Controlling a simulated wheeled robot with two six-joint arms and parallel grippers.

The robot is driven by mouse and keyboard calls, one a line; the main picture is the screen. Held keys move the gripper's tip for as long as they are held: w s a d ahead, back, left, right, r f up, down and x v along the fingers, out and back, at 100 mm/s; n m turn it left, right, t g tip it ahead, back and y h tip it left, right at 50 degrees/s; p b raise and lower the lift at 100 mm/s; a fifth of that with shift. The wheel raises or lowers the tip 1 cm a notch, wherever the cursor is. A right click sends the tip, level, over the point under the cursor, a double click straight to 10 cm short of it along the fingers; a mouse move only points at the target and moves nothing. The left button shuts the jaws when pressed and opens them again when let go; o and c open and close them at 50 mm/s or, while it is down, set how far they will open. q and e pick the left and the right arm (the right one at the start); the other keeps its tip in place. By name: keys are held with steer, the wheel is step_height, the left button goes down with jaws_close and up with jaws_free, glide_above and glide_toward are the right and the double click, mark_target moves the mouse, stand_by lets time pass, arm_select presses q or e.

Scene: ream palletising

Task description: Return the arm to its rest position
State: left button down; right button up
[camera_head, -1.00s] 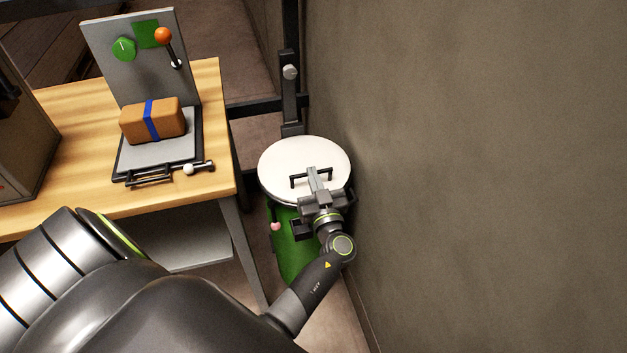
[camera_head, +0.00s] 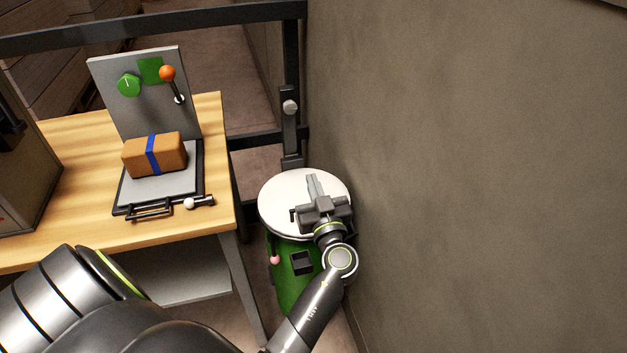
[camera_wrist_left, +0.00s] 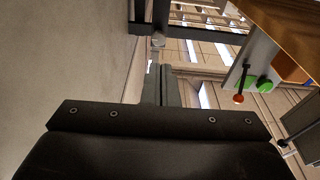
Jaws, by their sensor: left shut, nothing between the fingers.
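My left gripper (camera_head: 312,181) is shut and empty. It appears in front of the white round lid (camera_head: 275,207) of a green drum (camera_head: 288,285), close to the wall. It covers most of the lid's dark handle. The head view does not clearly show the gap between gripper and lid, but the wrist view shows no lid at the fingers. In the left wrist view the closed grey fingers (camera_wrist_left: 160,85) point toward the frame and the floor behind it, with nothing between them. My right gripper is not in view.
A wooden table (camera_head: 75,140) stands at left. On it, a brown package with a blue band (camera_head: 170,154) rests on a plate before a grey panel (camera_head: 110,85) with an orange-knobbed lever (camera_head: 168,73). A brown wall (camera_head: 480,180) closes the right side. A dark frame post (camera_head: 291,75) stands behind the drum.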

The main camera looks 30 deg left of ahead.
arm_select(q)
steer(key=shift+r, duration=0.55)
